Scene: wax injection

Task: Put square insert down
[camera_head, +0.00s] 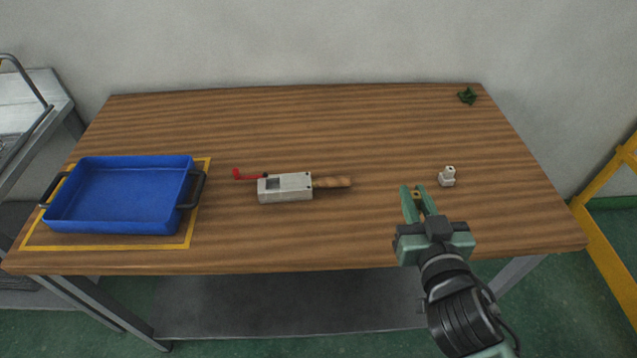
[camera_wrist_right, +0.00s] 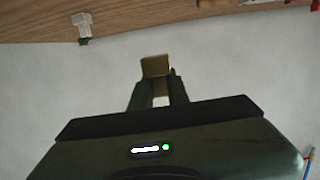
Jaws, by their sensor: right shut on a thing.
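My right gripper (camera_head: 417,191) is shut on a small brass-coloured square insert (camera_wrist_right: 155,66), held between its fingertips. The wrist view shows the insert sticking out past the fingertips of the right gripper (camera_wrist_right: 157,82). In the head view the gripper is over the right front part of the wooden table (camera_head: 300,130), and only a little of the insert (camera_head: 416,194) shows between the fingers. My left gripper is not in view.
A grey metal mould (camera_head: 290,195) with a wooden handle (camera_head: 333,182) and a red lever (camera_head: 248,175) lies mid-table. A blue tray (camera_head: 120,228) stands at the left inside yellow tape. A small white part (camera_head: 447,177) stands right of my gripper. A dark green piece (camera_head: 467,96) lies far right.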

